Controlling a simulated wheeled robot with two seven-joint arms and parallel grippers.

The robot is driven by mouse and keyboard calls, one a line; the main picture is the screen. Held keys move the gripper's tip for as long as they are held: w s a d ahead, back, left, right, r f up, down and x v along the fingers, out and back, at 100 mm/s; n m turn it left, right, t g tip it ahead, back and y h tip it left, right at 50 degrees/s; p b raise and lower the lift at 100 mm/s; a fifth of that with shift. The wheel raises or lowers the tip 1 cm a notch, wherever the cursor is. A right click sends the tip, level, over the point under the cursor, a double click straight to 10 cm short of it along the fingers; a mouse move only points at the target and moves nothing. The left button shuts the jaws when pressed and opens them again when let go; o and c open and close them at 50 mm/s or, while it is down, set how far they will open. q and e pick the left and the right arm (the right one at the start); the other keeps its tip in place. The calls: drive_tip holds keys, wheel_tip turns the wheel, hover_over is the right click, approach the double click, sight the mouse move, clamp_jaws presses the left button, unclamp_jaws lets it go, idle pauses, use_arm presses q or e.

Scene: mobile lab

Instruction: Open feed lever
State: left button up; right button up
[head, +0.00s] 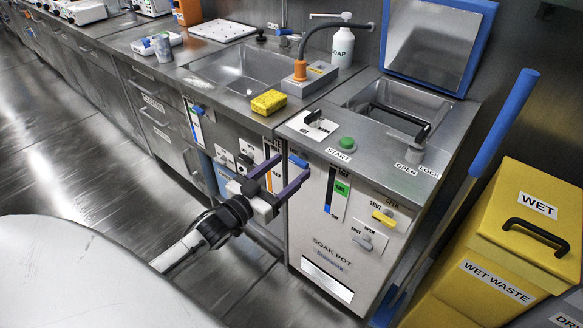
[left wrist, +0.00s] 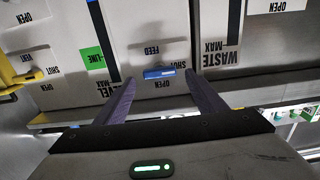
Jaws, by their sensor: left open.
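The feed lever (left wrist: 160,73) is a short blue handle on a white plate marked FEED, SHUT and OPEN, lettered upside down in the left wrist view. It lies crosswise in that picture. A blue handle (head: 298,160) also shows on the upper left of the soak pot front in the head view. My left gripper (head: 291,167) is open at this panel. In the left wrist view its two fingers (left wrist: 160,78) reach to either side of the blue handle, with gaps visible. Whether the handle is fully between them in depth I cannot tell. My right gripper is not in view.
Yellow (head: 384,217) and grey (head: 363,243) levers sit to the right on the same front. A level strip (head: 336,195) stands between. A yellow wet waste bin (head: 535,215) and a blue-handled pole (head: 505,120) are at right. Open floor lies left.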

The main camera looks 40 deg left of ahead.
sight(300, 160)
use_arm(q)
drive_tip(key=shift+w+d, duration=0.1)
drive_tip(key=shift+w, duration=1)
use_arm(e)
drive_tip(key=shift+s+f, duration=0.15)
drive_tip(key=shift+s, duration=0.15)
use_arm(q)
drive_tip(key=c, duration=1.1)
drive_tip(key=shift+o, duration=0.2)
drive_tip(key=shift+r+m+p, duration=0.1)
drive_tip(key=shift+m+p, duration=0.3)
drive_tip(key=shift+m, duration=0.6)
drive_tip(key=shift+d+m, duration=0.1)
drive_tip(key=shift+m, duration=1)
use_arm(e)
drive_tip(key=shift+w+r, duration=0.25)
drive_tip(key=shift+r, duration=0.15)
